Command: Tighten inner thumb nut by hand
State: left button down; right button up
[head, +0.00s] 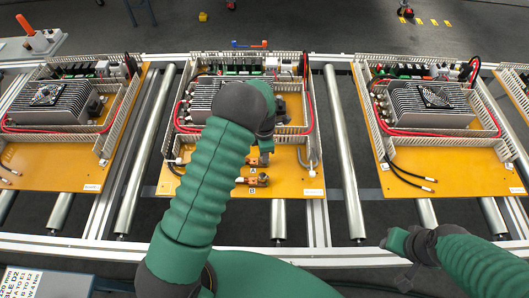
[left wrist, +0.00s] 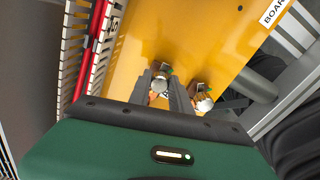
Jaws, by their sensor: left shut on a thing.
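The middle yellow board (head: 300,185) carries two small terminals with pale round thumb nuts, beside the printed letters A and B. My left gripper (head: 265,149) reaches down at the terminal by A, the one closer to the wiring duct. In the left wrist view my left gripper (left wrist: 164,92) is shut around the inner thumb nut (left wrist: 159,86), one finger on each side. The outer thumb nut (left wrist: 204,105) stands free just right of the fingers. My right gripper (head: 390,241) is at the lower right, away from the boards, and its fingers do not show clearly.
Similar boards stand left (head: 50,165) and right (head: 450,170) on the roller conveyor. A slotted wiring duct (left wrist: 82,45) with a red cable runs along the held terminal's side. A large finned unit (head: 205,98) sits behind the terminals.

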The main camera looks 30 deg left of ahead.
pick_arm(q)
jog(key=m, duration=0.5)
jog(key=shift+a+r+m, duration=0.1)
jog(key=shift+a+m, duration=0.05)
jog(key=shift+m, duration=0.15)
jog(key=m, duration=1)
jog(key=shift+a+r, duration=0.1)
jog(key=m, duration=1.5)
jog(key=shift+w+a+p, duration=0.1)
jog(key=shift+p, duration=0.3)
jog(key=m, duration=0.5)
jog(key=shift+r+m+p, duration=0.1)
jog(key=shift+m+p, duration=0.3)
jog(key=m, duration=0.4)
jog(key=shift+a+m+p, duration=0.1)
jog(key=shift+m+p, duration=0.25)
jog(key=shift+m, duration=0.05)
